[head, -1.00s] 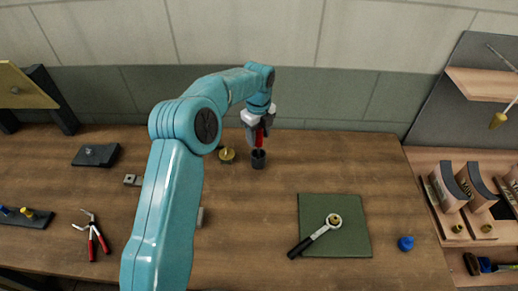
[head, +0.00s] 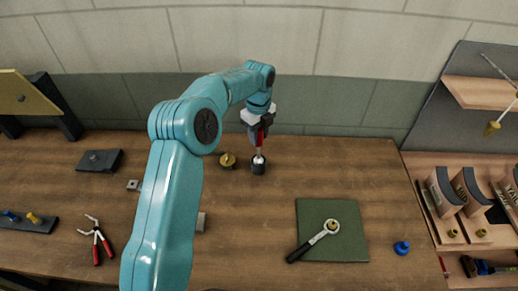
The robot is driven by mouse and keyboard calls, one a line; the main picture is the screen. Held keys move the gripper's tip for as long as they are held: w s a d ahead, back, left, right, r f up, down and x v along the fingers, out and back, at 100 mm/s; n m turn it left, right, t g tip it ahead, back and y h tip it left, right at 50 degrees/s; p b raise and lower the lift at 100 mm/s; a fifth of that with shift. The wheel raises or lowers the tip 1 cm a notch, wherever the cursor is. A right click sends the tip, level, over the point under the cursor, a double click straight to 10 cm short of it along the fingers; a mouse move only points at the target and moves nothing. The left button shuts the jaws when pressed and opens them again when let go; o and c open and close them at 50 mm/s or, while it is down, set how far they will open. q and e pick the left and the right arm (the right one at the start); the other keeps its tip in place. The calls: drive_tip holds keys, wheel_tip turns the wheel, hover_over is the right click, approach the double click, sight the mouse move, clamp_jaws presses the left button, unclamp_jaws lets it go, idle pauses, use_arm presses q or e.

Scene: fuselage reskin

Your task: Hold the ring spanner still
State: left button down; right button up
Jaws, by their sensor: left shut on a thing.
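The ring spanner (head: 316,242), with a black handle and a pale ring head, lies aslant on a green mat (head: 345,250) at the front right of the bench. No gripper touches it. My left gripper (head: 260,134) is at the back middle, well away from the spanner, shut on a red-handled tool (head: 260,140). The tool's pale lower part (head: 259,154) reaches down to a small dark cup (head: 258,168); whether its tip is inside the cup I cannot tell. My right gripper is out of view.
A brass piece (head: 228,160) stands left of the cup. Red-handled pliers (head: 97,243) lie at the front left, and a blue knob (head: 402,247) sits right of the mat. Shelves with blocks stand at the right. The bench between cup and mat is clear.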

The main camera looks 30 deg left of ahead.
use_arm(q)
wheel_tip(320, 180, up, 2)
drive_tip(key=shift+w+r+p, duration=0.1)
drive_tip(key=shift+r+p, duration=0.15)
drive_tip(key=shift+p, duration=0.4)
drive_tip(key=shift+r, duration=2.55)
